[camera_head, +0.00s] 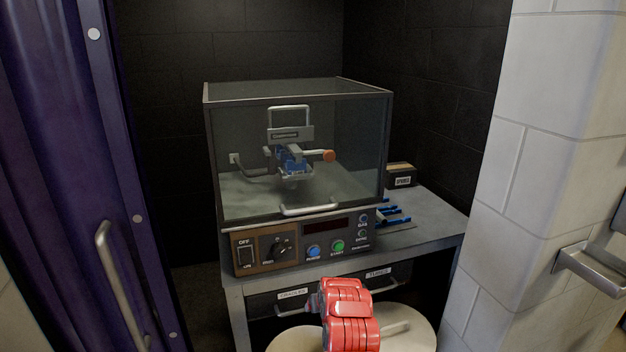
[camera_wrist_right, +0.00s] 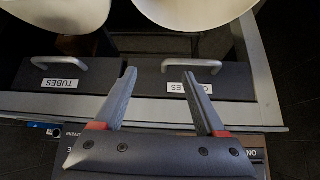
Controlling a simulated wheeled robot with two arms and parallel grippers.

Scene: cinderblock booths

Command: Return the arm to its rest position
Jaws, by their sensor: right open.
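In the wrist view my right gripper (camera_wrist_right: 159,75) is open, with two grey fingers apart and nothing between them. It is in front of the bench, near the two dark drawers with bar handles, the tubes drawer (camera_wrist_right: 85,88) and the cradles drawer (camera_wrist_right: 232,84). In the head view a red jointed part of my arm shows low in the middle, before the drawer fronts; its fingers cannot be made out there. My left gripper is not in view.
A clear-fronted machine (camera_head: 298,165) with knob and buttons stands on a grey bench (camera_head: 440,218). Blue-ended items (camera_head: 393,214) and a small box (camera_head: 401,175) lie on its right. A purple panel (camera_head: 60,150) is left and a white block wall (camera_head: 545,130) right.

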